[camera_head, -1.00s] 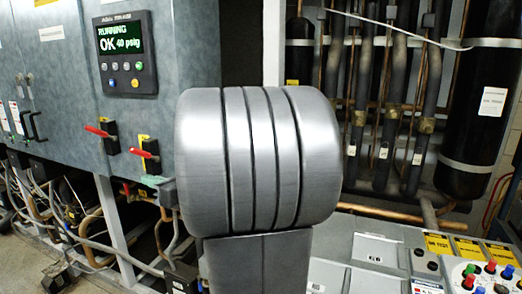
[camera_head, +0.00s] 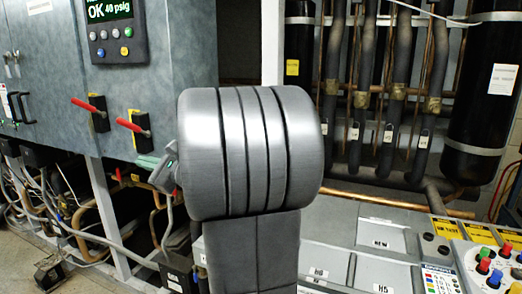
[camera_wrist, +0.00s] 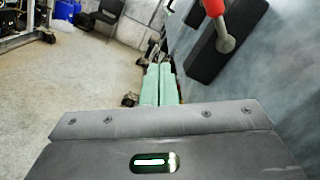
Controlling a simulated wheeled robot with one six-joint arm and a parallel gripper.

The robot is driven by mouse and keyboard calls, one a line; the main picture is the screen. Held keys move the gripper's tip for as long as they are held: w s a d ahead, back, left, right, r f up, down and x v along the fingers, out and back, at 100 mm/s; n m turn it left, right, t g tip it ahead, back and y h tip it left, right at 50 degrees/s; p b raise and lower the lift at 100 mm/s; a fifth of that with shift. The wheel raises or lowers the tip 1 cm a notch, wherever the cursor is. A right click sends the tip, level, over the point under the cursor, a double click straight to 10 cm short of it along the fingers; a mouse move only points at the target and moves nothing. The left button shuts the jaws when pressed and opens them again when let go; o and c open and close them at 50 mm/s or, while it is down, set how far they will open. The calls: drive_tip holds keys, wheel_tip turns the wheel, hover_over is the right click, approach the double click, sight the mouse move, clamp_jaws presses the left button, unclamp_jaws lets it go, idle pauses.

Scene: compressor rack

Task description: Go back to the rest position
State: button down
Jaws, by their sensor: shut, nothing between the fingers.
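My gripper's two green fingers (camera_wrist: 157,86) lie side by side and shut in the wrist view, with nothing between them. They point toward the floor beside the grey cabinet face. In the head view the green fingertips (camera_head: 148,161) show just left of my large grey arm link, below a red-handled valve. Most of the gripper is hidden behind that link. I cannot tell the gap between the gripper and the cabinet.
The grey cabinet (camera_head: 180,60) carries a display panel (camera_head: 115,30) and red valve handles (camera_head: 130,125). One red handle (camera_wrist: 214,8) is close in the wrist view. Pipes (camera_head: 395,90) and a button console (camera_head: 490,265) stand right. Open floor (camera_wrist: 80,85) shows left in the wrist view.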

drive_tip(key=w+d+f+b, duration=0.1)
drive_tip(key=d+f, duration=0.2)
drive_tip(key=d, duration=0.1)
drive_tip(key=shift+d+f+n, duration=0.3)
drive_tip(key=shift+d, duration=0.05)
